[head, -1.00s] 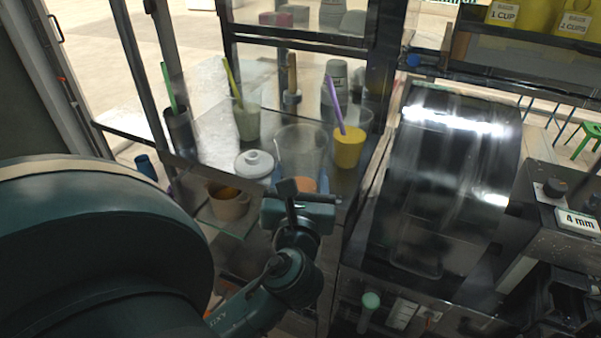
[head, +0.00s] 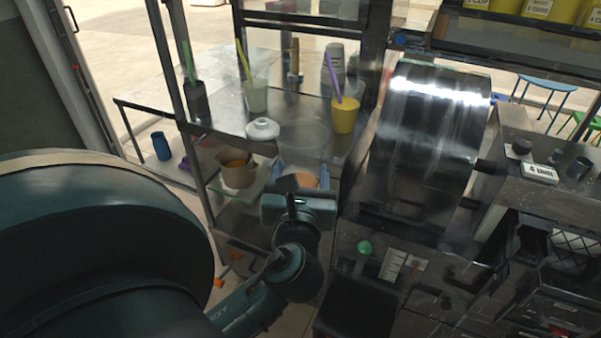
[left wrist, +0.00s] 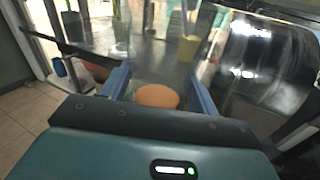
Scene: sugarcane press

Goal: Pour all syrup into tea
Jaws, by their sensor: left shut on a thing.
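My left gripper (head: 300,178) is shut on a clear, see-through container (head: 303,140). An orange-brown round patch, apparently its contents, shows low between the blue fingers in the left wrist view (left wrist: 158,96). The container looks roughly upright, in front of the metal shelf. Behind it on the upper shelf stand a yellow cup with a purple straw (head: 345,115), a pale green cup with a yellow-green straw (head: 256,97) and a dark cup with a green straw (head: 197,100). I cannot tell which vessel holds tea. My right gripper is not in view.
A white lidded thing (head: 262,129) sits at the upper shelf's front edge. A large shiny metal drum machine (head: 425,130) stands close on the right. Shelf posts rise at the left.

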